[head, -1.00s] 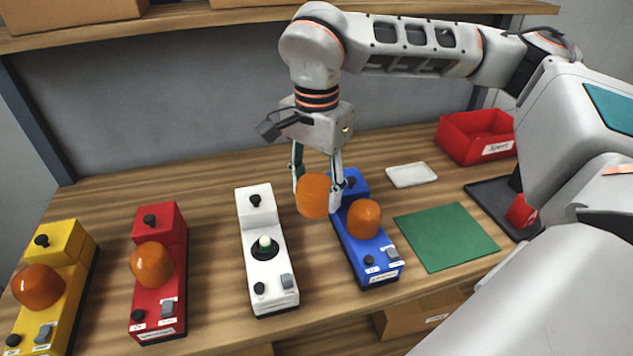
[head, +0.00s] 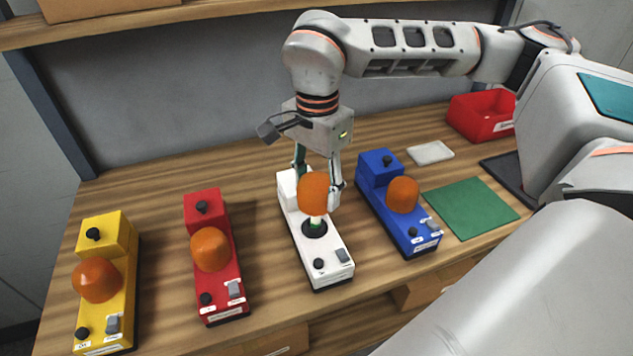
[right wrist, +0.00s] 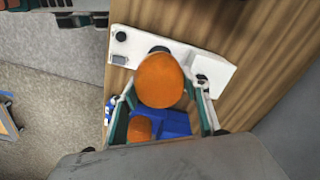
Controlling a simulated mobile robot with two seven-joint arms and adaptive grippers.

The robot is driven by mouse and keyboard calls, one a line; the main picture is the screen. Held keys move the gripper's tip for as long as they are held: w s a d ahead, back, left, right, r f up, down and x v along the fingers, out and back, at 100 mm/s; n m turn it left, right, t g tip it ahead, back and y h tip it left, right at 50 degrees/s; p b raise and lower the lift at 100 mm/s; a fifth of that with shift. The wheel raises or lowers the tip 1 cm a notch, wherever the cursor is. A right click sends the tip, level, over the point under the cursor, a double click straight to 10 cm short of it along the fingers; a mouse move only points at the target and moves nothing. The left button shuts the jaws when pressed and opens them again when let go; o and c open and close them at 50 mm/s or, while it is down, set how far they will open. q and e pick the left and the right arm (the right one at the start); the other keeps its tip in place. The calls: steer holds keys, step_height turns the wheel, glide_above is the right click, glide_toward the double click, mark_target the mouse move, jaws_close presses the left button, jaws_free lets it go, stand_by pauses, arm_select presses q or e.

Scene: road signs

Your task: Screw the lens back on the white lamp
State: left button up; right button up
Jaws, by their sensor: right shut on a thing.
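The white lamp (head: 329,262) stands on the bench between the red and blue lamps, with a bare bulb and a dark ring socket (head: 314,228) in its middle. My right gripper (head: 317,192) is shut on an orange lens (head: 314,191). In the head view the lens is above the socket and overlaps the bulb's top; I cannot tell whether they touch. In the right wrist view the lens (right wrist: 160,80) sits between the fingers and hides most of the white lamp's (right wrist: 140,48) socket. My left gripper is not in view.
Yellow (head: 120,255), red (head: 226,287) and blue (head: 417,241) lamps carry orange lenses. A green mat (head: 470,208), a white pad (head: 430,152) and a red bin (head: 482,115) are at the right. A shelf (head: 220,12) runs above the back.

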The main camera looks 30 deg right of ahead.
mark_target(316, 200)
steer(key=shift+a+f, duration=0.15)
steer(key=shift+a, duration=0.05)
steer(key=shift+f, duration=0.1)
steer(key=shift+f+b, duration=2.4)
steer(key=shift+f, duration=0.9)
steer(key=shift+f, duration=0.15)
steer(key=shift+f+m, duration=0.1)
steer(key=shift+m, duration=0.8)
steer(key=shift+m+b, duration=0.4)
steer(key=shift+m, duration=0.7)
